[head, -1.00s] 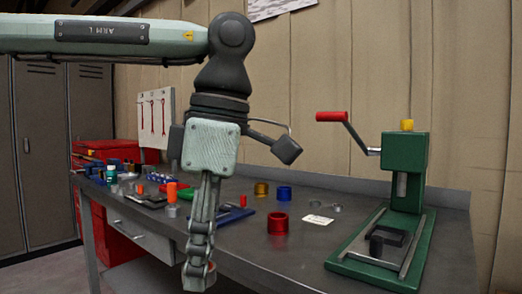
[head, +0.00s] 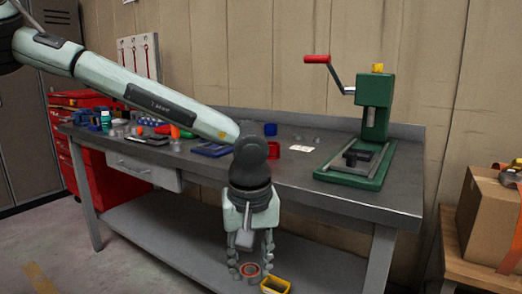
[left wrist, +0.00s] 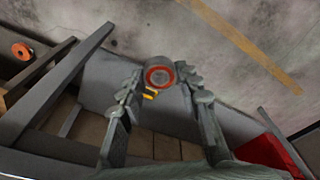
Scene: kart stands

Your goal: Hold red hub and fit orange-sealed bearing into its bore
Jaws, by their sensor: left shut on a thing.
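The red hub (head: 274,150) stands on the workbench, partly hidden behind my left arm's wrist joint. My left gripper (head: 250,267) hangs low in front of the bench's front edge, pointing down. It is shut on the orange-sealed bearing (head: 249,270), a grey ring with an orange-red band. The left wrist view shows the bearing (left wrist: 160,76) between the fingertips (left wrist: 160,82), its round face visible. The bearing is well apart from the hub. My right gripper is not in view.
A green press (head: 373,120) with a red-handled crank stands at the bench's right. A blue ring (head: 270,129) and a white card (head: 301,148) lie near the hub. A yellow-rimmed thing (head: 275,286) shows below the gripper. A cardboard box (head: 490,215) stands at right.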

